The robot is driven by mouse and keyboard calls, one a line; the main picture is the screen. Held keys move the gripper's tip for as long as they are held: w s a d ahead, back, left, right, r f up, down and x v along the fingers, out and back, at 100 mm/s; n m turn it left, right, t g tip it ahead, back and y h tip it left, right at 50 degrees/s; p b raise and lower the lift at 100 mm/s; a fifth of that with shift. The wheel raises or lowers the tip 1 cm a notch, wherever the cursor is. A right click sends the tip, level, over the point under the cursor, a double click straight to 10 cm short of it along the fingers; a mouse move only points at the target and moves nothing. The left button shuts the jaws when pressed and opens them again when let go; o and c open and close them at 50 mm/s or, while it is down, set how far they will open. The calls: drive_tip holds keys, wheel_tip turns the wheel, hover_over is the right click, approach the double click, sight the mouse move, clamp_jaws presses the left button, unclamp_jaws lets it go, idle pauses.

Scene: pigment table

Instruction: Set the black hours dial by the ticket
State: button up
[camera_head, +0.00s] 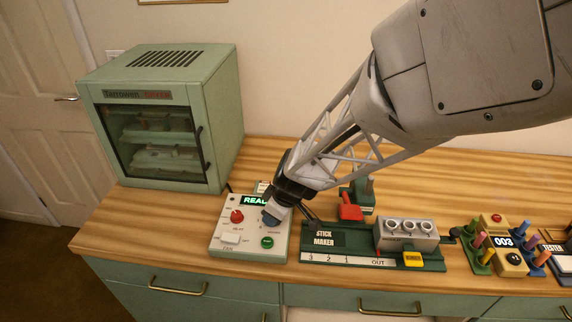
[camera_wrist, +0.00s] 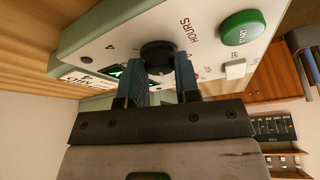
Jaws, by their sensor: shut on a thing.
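The black hours dial (camera_wrist: 156,47) is on the sloped pale control panel (camera_head: 223,254), beside the word HOURS in the wrist view. My gripper (camera_head: 271,217) is shut on the dial, with one blue finger on each side of it (camera_wrist: 163,66). In the head view my fingers hide the dial, and its pointer cannot be made out. A small pale printed slip (camera_wrist: 78,82), perhaps the ticket, stands at the panel's far edge in the wrist view. Its writing is too small to read. The panel's green display (camera_head: 253,200) is lit and partly covered by my gripper.
A green oven (camera_head: 222,120) stands at the back left. The stick maker (camera_head: 324,240) is close on the right, with a red-handled device (camera_head: 350,211) behind.

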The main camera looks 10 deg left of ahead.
drive_tip(key=shift+s+a+m+t+h, duration=0.1)
drive_tip(key=shift+m+t+h, duration=0.35)
drive_tip(key=shift+m, duration=1.1)
drive_tip(key=shift+s+m+t+h, duration=0.1)
drive_tip(key=shift+m+t+h, duration=0.3)
drive_tip(key=shift+m, duration=1.15)
drive_tip(key=shift+a+m+t+h, duration=0.1)
drive_tip(key=shift+m+t+h, duration=0.3)
drive_tip(key=shift+m, duration=1)
drive_tip(key=shift+a+m+t+h, duration=0.1)
drive_tip(key=shift+m+t+h, duration=0.2)
drive_tip(key=shift+m, duration=1.1)
drive_tip(key=shift+a+m+h, duration=0.1)
drive_tip(key=shift+m+h, duration=0.5)
drive_tip(key=shift+m, duration=0.8)
drive_tip(key=shift+m+h, duration=0.55)
drive_tip(key=shift+m, duration=0.85)
drive_tip(key=m+h, duration=0.1)
drive_tip(key=m, duration=0.2)
drive_tip(key=m+g+h, duration=0.1)
drive_tip(key=m, duration=0.2)
drive_tip(key=shift+a, duration=0.15)
drive_tip(key=shift+g, duration=0.25)
drive_tip(key=o, duration=0.9)
